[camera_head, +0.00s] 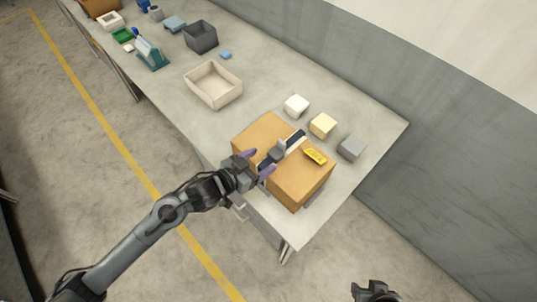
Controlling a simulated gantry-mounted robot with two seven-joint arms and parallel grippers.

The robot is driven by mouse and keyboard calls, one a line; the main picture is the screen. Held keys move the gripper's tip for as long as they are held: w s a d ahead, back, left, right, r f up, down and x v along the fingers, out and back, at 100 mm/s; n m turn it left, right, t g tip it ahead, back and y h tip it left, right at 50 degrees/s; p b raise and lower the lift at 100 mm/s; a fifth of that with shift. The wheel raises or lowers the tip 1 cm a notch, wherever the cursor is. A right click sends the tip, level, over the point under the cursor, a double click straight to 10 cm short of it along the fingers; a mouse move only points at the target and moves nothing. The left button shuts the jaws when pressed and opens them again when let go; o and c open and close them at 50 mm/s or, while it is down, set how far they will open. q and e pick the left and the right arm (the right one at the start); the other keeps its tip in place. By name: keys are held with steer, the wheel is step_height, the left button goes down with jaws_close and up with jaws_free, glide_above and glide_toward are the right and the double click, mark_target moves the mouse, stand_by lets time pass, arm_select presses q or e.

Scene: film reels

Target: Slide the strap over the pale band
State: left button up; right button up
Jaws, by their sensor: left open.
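A tan box (260,132) stands near the front end of the long table. A dark strap (296,136) runs across its top, with a small grey piece (277,152) on it. A pale band (297,145) shows as a thin light strip beside the strap; the rest is hidden or too small to tell. My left gripper (256,164) is open, its purple fingertips apart at the box's near-left top edge, on either side of the strap's near end. Whether they touch it I cannot tell. My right gripper (375,291) is at the bottom edge, away from the box.
A yellow label (315,156) lies on the box top. White (296,105), cream (323,125) and grey (351,147) blocks stand behind the box. An open beige tray (213,101) and a dark grey bin (201,38) stand farther left. A wall runs along the table's back.

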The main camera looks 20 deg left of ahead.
arm_select(q)
steer(key=shift+v, duration=1.8)
steer(key=s+d+f+n+g+y, duration=0.1)
steer(key=s+d+f+n, duration=0.1)
steer(key=s+f+n, duration=0.4)
steer(key=s+a+f+m+g+y, duration=0.2)
steer(key=s+a+g+y, duration=0.45)
steer(key=s, duration=0.75)
step_height(320, 180, up, 24)
steer(key=a+h+p, duration=0.1)
steer(key=p, duration=2.3)
steer(key=shift+g, duration=0.35)
steer(key=shift+s+a+f+h, duration=0.1)
steer(key=shift+f+h, duration=0.05)
steer(key=shift+h, duration=0.1)
